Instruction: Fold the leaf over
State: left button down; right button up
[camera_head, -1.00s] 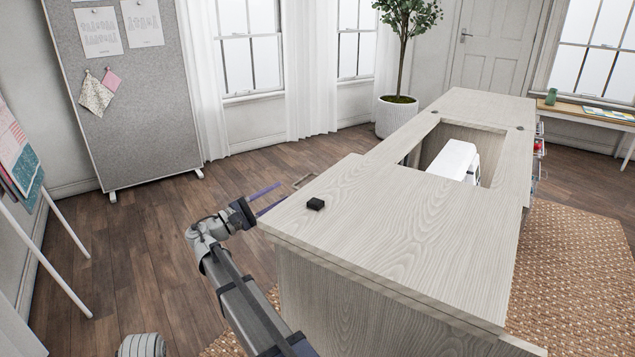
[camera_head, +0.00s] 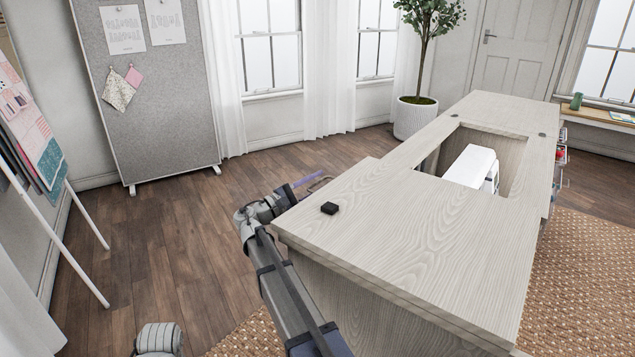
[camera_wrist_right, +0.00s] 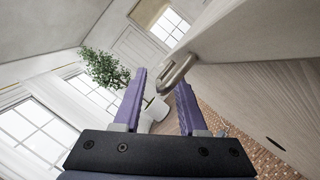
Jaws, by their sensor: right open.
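The pale wood cabinet top (camera_head: 420,230), with the leaf as part of its boards, lies flat in the head view; I cannot tell the leaf's exact outline. A metal handle (camera_wrist_right: 177,75) shows at a wooden edge in the right wrist view. My right gripper (camera_head: 308,181) is at the cabinet's left edge, partly hidden by its own arm. In the right wrist view its purple fingers (camera_wrist_right: 160,88) are apart, with the handle between or just beyond their tips; contact is unclear. My left gripper is out of view.
A white sewing machine (camera_head: 470,165) sits in the cabinet's opening. A potted tree (camera_head: 415,118) stands behind. Open wooden floor (camera_head: 190,245) lies to the left.

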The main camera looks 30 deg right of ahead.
grip_shut()
dwell(0.4)
dwell(1.1)
